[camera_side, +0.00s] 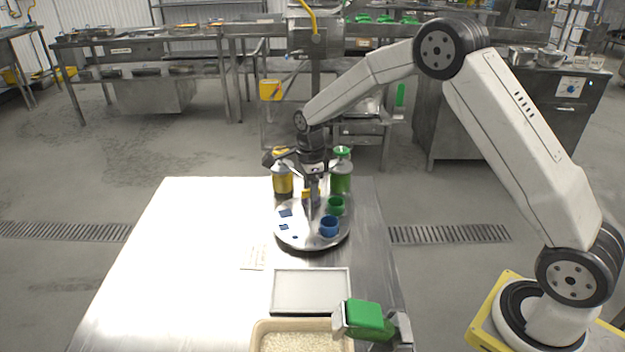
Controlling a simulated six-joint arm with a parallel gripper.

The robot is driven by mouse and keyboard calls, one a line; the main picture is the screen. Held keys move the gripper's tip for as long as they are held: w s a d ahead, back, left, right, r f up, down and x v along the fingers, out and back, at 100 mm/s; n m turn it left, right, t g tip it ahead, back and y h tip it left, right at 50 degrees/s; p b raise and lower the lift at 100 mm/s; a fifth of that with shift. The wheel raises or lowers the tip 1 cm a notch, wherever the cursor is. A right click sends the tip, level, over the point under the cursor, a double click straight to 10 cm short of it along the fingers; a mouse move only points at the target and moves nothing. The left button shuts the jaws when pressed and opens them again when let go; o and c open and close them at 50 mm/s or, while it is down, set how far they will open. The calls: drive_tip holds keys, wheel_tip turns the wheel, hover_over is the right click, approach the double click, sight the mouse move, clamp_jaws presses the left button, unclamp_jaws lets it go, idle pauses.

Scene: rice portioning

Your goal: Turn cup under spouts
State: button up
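A round grey turntable (300,240) sits at the far end of the steel table. A blue cup (329,227) stands at its front right, and a green cup (336,206) stands behind that. A small yellow item (306,194), perhaps a cup, is partly hidden near my gripper. My gripper (313,190) points down over the back middle of the turntable, between a yellow dispenser (282,182) and a green dispenser (341,178). Its fingertips are too small and overlapped to show whether they are open or holding anything. The spouts are not clear.
Blue square marks (286,213) show on the turntable's left. A grey tray (311,291), a bin of rice (300,342) and a green-topped tool (364,318) are at the front right. A small label (252,257) lies left of the tray. The table's left side (170,270) is clear.

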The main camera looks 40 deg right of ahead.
idle(0.3)
drive_tip(key=shift+r, duration=3.9)
drive_tip(key=shift+s, duration=0.1)
drive_tip(key=s+a+f+n+t, duration=0.1)
drive_tip(key=s+n, duration=1)
drive_tip(key=s, duration=0.1)
drive_tip(key=s+a+f+n+t, duration=0.1)
drive_tip(key=s+a+f+n, duration=0.1)
drive_tip(key=s+n, duration=0.9)
drive_tip(key=shift+s+a+f+n+t, duration=0.25)
drive_tip(key=shift+s+n+t, duration=0.1)
drive_tip(key=shift+n, duration=0.25)
